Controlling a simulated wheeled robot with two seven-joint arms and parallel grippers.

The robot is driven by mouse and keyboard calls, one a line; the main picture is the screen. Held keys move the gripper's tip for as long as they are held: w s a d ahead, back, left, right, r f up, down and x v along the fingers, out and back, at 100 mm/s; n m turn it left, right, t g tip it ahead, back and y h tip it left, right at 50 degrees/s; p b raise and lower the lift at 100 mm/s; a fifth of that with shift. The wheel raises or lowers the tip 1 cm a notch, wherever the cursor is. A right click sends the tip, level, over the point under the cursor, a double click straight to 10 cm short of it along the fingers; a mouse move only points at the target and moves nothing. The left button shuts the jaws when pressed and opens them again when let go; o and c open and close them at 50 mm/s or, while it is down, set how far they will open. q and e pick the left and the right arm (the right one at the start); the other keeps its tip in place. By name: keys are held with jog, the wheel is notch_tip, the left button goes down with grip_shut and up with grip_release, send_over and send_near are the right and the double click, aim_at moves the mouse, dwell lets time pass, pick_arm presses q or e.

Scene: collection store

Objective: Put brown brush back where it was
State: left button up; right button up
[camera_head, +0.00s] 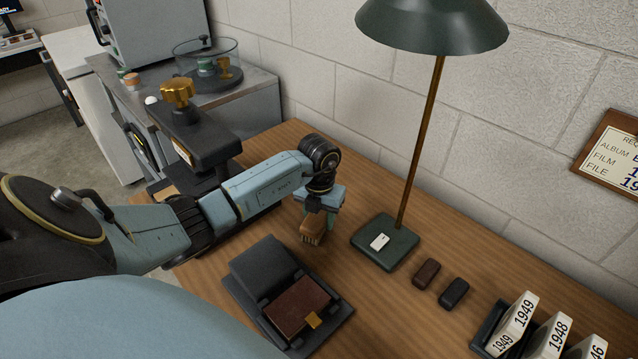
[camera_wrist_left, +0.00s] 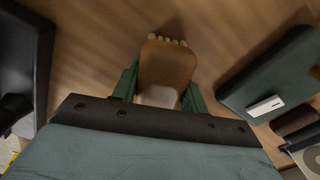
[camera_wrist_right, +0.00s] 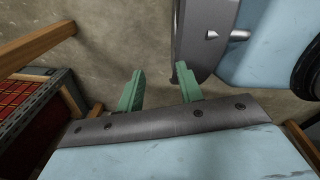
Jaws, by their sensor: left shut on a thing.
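The brown brush (camera_head: 312,230) is in my left gripper (camera_head: 318,212), left of the lamp base and behind the open black box. In the left wrist view the brush (camera_wrist_left: 167,65) sits between the green fingers of the left gripper (camera_wrist_left: 160,85), with its pale bristles at the far end. The fingers are shut on it. I cannot tell whether the bristles touch the wooden table (camera_head: 385,315). My right gripper (camera_wrist_right: 160,85) shows in the right wrist view, open and empty, above a grey floor.
A green lamp base (camera_head: 385,243) stands right of the brush. A brown block (camera_head: 426,273) and a black block (camera_head: 454,293) lie beyond it, near year-marked cards (camera_head: 515,322). The open black box (camera_head: 265,265) lies in front. A gold-knobbed press (camera_head: 190,140) stands behind my left arm.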

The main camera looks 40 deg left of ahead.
pick_arm(q)
jog(key=shift+f, duration=0.15)
pick_arm(e)
jog(key=shift+f, duration=0.1)
pick_arm(q)
jog(key=o, duration=0.7)
jog(key=shift+o, duration=0.9)
pick_arm(e)
jog(key=shift+w+a, duration=0.1)
jog(key=shift+a, duration=0.15)
pick_arm(q)
jog(key=shift+r, duration=0.2)
notch_tip(320, 180, up, 11)
jog(key=shift+f+p, duration=0.15)
jog(key=shift+p, duration=0.65)
jog(key=shift+r, duration=0.55)
pick_arm(e)
jog(key=shift+a+r, duration=0.95)
jog(key=shift+a, duration=0.05)
